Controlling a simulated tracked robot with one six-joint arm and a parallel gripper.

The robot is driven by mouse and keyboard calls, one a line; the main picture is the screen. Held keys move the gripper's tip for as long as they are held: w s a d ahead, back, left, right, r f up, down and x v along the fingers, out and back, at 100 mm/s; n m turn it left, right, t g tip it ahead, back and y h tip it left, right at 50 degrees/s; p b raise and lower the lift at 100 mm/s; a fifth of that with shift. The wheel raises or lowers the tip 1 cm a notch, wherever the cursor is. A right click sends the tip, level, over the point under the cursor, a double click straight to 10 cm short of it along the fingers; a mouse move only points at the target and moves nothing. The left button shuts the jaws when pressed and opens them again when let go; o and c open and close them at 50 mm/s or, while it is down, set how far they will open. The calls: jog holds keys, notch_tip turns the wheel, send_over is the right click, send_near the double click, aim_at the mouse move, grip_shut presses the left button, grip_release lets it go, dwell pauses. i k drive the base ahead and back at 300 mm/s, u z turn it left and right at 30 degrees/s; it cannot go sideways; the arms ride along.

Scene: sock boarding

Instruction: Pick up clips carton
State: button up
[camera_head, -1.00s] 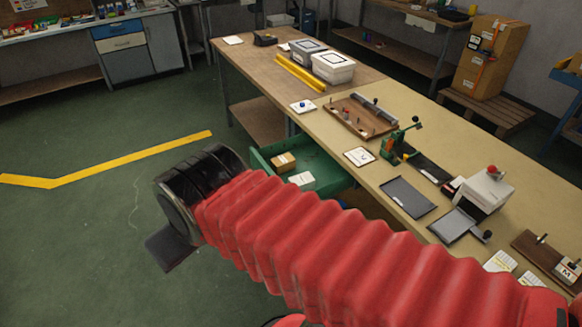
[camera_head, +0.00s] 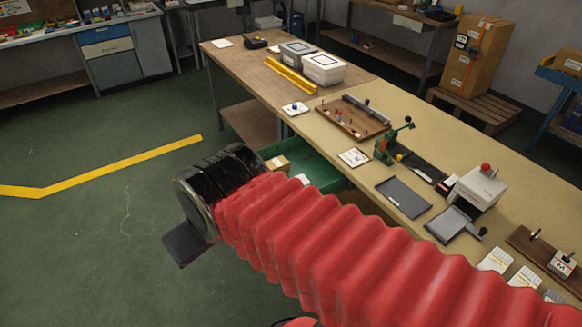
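A small tan carton (camera_head: 278,163), perhaps the clips carton, lies in the open green drawer (camera_head: 328,172) under the bench's front edge. Its label cannot be read. A white card or packet (camera_head: 302,179) is beside it, partly covered by my red arm. My gripper (camera_head: 184,245) shows as a dark flat piece below the black wrist, over the floor, left of the drawer and apart from the carton. Its fingers cannot be told apart, and nothing is visibly held.
The long workbench (camera_head: 330,128) holds a wooden fixture board (camera_head: 350,117), a green hand press (camera_head: 386,150), dark trays (camera_head: 403,197) and two lidded bins (camera_head: 324,68). A large cardboard box (camera_head: 474,58) stands on a pallet. The green floor at left is clear.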

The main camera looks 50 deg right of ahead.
aim_at(279, 164)
jog(key=z, duration=0.5)
jog(key=i, duration=0.95)
